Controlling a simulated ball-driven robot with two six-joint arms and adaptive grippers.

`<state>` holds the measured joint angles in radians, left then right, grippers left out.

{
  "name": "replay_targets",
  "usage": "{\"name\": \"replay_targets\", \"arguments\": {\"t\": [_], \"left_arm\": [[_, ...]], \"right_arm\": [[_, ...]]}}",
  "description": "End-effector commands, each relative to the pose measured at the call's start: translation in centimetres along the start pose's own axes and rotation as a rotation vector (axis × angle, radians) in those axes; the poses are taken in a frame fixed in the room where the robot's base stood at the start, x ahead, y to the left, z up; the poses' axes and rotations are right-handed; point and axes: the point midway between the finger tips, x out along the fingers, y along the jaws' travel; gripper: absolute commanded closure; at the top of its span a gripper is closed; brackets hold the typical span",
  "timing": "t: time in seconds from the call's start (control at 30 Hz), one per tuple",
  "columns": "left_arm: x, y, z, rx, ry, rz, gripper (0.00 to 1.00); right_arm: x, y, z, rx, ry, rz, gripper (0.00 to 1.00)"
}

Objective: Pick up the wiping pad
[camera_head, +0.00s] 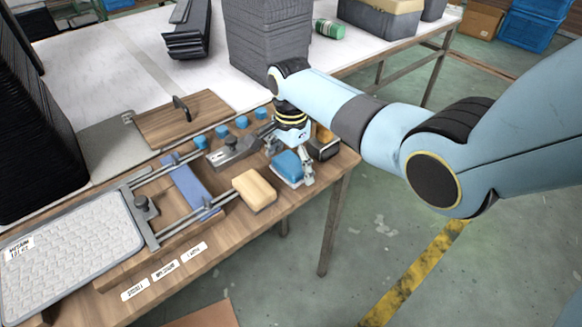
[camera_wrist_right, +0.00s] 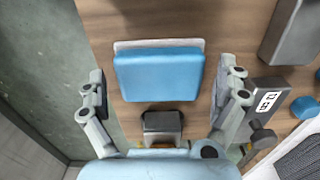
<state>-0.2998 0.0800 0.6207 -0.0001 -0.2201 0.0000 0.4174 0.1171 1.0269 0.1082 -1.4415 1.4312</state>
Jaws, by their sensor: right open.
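The wiping pad, a blue block on a thin pale base (camera_head: 287,163), lies on the wooden table near its right front edge. It also shows in the right wrist view (camera_wrist_right: 158,74). My right gripper (camera_head: 291,158) is over the pad, open and empty. In the right wrist view its fingers (camera_wrist_right: 162,85) stand wide apart, one on each side of the pad, with gaps between them and it. I cannot tell their exact height above the table. My left gripper is in neither view.
A tan block (camera_head: 254,189) lies left of the pad. A dark block (camera_wrist_right: 162,122) is close beside it. Small blue knobs (camera_head: 241,122) and a grey metal fixture (camera_head: 232,149) stand behind. A railed frame with a white textured panel (camera_head: 72,247) is at the left.

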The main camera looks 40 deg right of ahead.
Motion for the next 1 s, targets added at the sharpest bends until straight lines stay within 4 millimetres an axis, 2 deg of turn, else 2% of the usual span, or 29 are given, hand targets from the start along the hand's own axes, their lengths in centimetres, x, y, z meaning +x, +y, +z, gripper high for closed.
{"name": "replay_targets", "arguments": {"t": [0.07, 0.47, 0.77, 1.0], "left_arm": [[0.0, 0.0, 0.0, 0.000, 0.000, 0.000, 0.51], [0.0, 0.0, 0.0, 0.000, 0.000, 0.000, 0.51], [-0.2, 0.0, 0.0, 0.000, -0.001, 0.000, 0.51], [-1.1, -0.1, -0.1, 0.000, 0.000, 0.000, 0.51]], "right_arm": [[0.0, 0.0, 0.0, 0.000, 0.000, 0.000, 0.00], [0.0, 0.0, 0.0, 0.000, 0.000, 0.001, 0.52], [-0.7, 0.0, 0.0, 0.000, 0.000, 0.000, 0.53], [-5.4, -0.1, -0.1, 0.000, 0.002, -0.003, 0.53]]}}
